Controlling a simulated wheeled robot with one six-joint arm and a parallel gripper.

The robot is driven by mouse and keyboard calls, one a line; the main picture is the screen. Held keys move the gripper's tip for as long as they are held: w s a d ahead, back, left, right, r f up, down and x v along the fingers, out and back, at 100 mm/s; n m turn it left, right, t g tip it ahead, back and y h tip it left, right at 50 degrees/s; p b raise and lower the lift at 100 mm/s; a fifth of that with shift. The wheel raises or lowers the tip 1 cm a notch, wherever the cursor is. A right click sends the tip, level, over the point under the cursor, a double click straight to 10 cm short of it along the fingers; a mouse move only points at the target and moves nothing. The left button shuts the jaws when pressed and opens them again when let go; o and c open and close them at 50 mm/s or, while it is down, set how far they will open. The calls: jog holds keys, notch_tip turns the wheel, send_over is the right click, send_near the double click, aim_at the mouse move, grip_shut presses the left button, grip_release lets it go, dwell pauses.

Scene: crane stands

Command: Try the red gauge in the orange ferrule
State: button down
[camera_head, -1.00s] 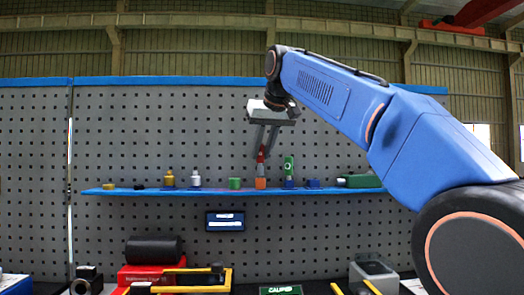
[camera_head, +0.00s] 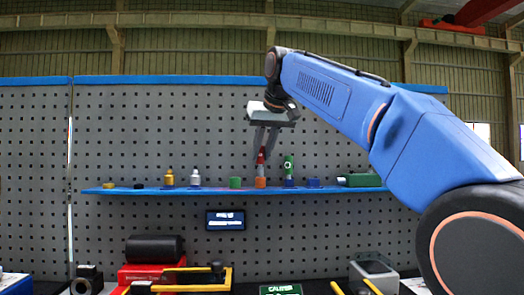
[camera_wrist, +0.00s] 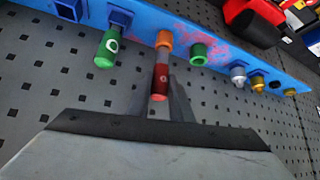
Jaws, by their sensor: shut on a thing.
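The red gauge (camera_head: 261,157) hangs upright in my gripper (camera_head: 264,152), its grey pin pointing down. The orange ferrule (camera_head: 260,183) stands on the blue shelf (camera_head: 215,191) directly below. In the wrist view the red gauge (camera_wrist: 160,82) is between the fingers of my gripper (camera_wrist: 164,98), and its pin lines up with the orange ferrule (camera_wrist: 164,39). The pin's lower end meets the ferrule's outline in both views. I cannot tell whether the tip is inside the ferrule or just at its top.
A green ferrule (camera_head: 235,183) stands close on the left. A green gauge (camera_head: 288,165) stands upright close on the right in a blue holder. A blue block (camera_head: 313,183) and a dark green cylinder (camera_head: 360,180) are farther right. Yellow and silver pieces stand farther left.

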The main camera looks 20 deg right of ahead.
jog(key=shift+s+r, duration=0.1)
jog(key=shift+r, duration=0.25)
dwell(0.8)
jog(key=shift+f, duration=0.6)
dwell(1.8)
jog(key=shift+r, duration=0.1)
jog(key=shift+r, duration=2.35)
